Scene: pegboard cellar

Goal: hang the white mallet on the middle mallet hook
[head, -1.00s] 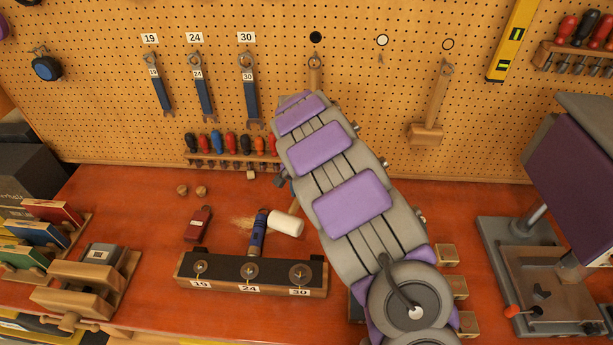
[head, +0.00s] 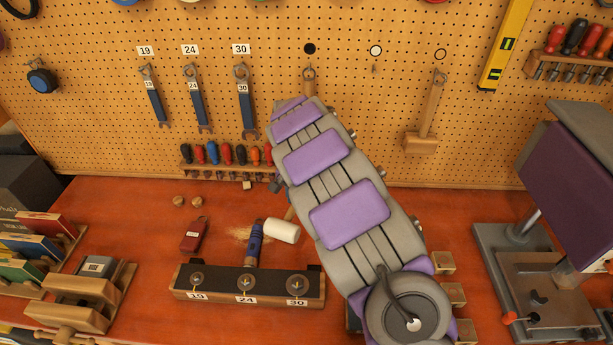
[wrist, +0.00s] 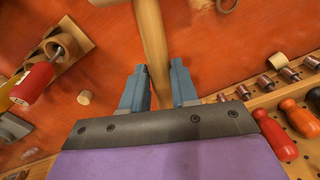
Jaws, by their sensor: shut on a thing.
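The white mallet's white head (head: 282,231) is over the bench in the head view, beside a blue-handled brush (head: 255,243). I cannot tell whether it touches the bench. In the wrist view its wooden handle (wrist: 153,45) runs between the blue fingers of my gripper (wrist: 159,88), which is shut on it. In the head view my arm mostly hides the gripper. The middle mallet hook (head: 374,69) is bare, under a white round marker (head: 376,50).
A wooden mallet (head: 424,130) hangs on the right hook. The left hook (head: 309,72), under a black marker, holds something my arm partly hides. Wrenches (head: 199,100) and a screwdriver rack (head: 228,155) are to the left. A purple-and-grey machine (head: 530,270) stands at right.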

